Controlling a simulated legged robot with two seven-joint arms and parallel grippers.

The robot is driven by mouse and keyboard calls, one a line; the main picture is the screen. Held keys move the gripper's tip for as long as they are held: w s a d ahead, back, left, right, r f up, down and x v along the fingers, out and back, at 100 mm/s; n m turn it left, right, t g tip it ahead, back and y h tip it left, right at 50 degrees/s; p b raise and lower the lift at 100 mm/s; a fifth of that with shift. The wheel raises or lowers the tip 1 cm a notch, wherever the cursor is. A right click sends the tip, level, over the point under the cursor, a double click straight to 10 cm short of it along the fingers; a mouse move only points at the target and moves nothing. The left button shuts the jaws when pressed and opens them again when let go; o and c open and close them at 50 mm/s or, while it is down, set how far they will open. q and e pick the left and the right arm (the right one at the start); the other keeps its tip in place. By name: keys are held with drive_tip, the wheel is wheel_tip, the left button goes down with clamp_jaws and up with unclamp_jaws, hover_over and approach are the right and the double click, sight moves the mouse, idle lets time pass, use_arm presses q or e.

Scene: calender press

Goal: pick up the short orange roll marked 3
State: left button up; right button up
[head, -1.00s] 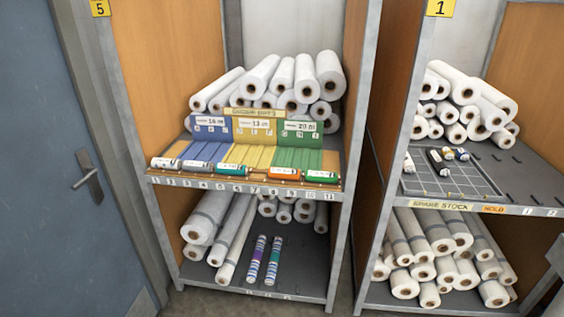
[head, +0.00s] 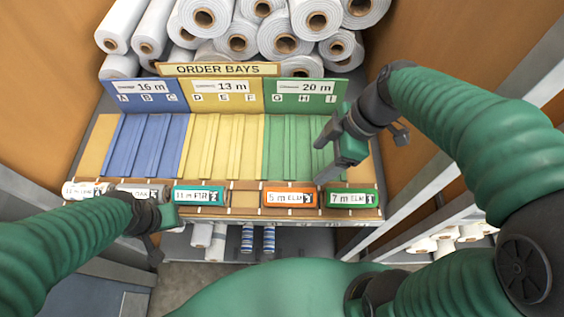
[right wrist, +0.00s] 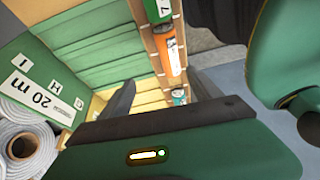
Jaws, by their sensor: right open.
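The short orange roll (head: 290,196) lies in the front rack of the shelf, between the teal and the green rolls. Its white label seems to read "5 m ELM" with a dark mark at the right end; I cannot make out a 3. It also shows in the right wrist view (right wrist: 172,57), beyond the fingers. My right gripper (head: 326,155) is open and empty above the green lanes, behind and to the right of the orange roll. Its two fingers show apart in the right wrist view (right wrist: 160,92). My left gripper (head: 162,228) is at the front left, near the grey roll; its jaws are unclear.
A teal roll (head: 199,196), a green roll (head: 352,199), a grey roll (head: 140,190) and a white-labelled roll (head: 84,190) share the front rack. Large white rolls (head: 240,42) are stacked behind the order bays sign (head: 222,69). The shelf's side panel (head: 425,130) stands close on the right.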

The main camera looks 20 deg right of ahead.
approach(294, 193)
drive_tip(key=shift+s+a+f, duration=0.45)
drive_tip(key=shift+s, duration=0.25)
drive_tip(key=w+f, duration=0.1)
drive_tip(key=f, duration=0.1)
drive_tip(key=w+a+f, duration=0.1)
drive_tip(key=w+f, duration=0.1)
drive_tip(key=f, duration=0.1)
drive_tip(key=shift+a+f, duration=0.15)
drive_tip(key=shift+f, duration=0.15)
drive_tip(key=f, duration=0.1)
drive_tip(key=a+f, duration=0.1)
drive_tip(key=s+f, duration=0.1)
drive_tip(key=shift+a+f, duration=0.1)
drive_tip(key=shift+a, duration=0.25)
drive_tip(key=shift+a+f, duration=0.1)
drive_tip(key=shift+f, duration=0.05)
drive_tip(key=shift+w, duration=0.25)
drive_tip(key=shift+c, duration=0.3)
drive_tip(key=shift+f, duration=0.1)
drive_tip(key=shift+c, duration=1.3)
drive_tip(key=shift+s, duration=0.15)
drive_tip(key=c, duration=1.2)
use_arm(q)
drive_tip(key=s, duration=0.2)
drive_tip(key=shift+s+a+r, duration=0.1)
drive_tip(key=shift+s+r, duration=0.2)
